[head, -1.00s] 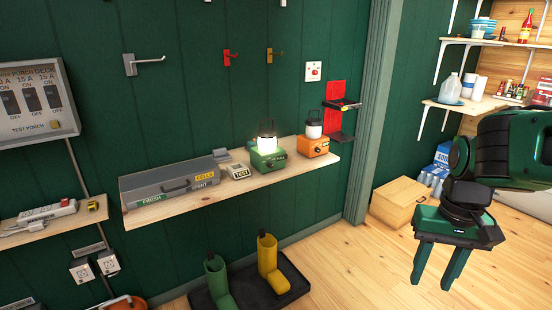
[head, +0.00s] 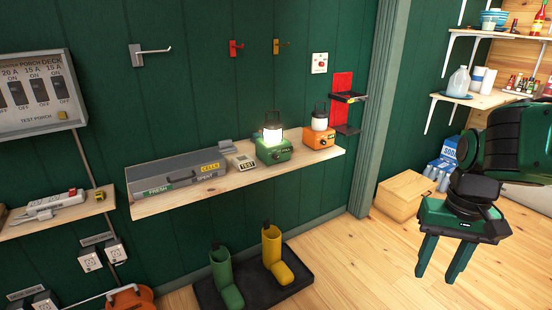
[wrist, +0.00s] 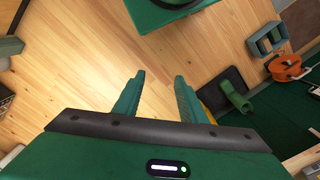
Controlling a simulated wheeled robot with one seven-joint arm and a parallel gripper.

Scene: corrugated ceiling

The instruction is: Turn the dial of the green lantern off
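The green lantern (head: 274,150) stands upright on the wooden wall shelf, and its lamp is lit. A small dark dial (head: 282,155) shows on its front, but its setting is too small to read. An orange lantern (head: 319,138) stands to its right and looks unlit. My gripper (head: 437,275) hangs at the right of the head view, well to the right of the shelf and in front of it, pointing down over the floor. Its two fingers are apart with nothing between them, as the wrist view (wrist: 156,90) also shows.
The wooden shelf (head: 215,190) also carries a grey case (head: 176,172) and a TEST box (head: 242,162). Yellow (head: 274,250) and green (head: 224,280) boots stand in a black tray below. A red bracket (head: 340,95) is on the wall. The floor between shelf and gripper is clear.

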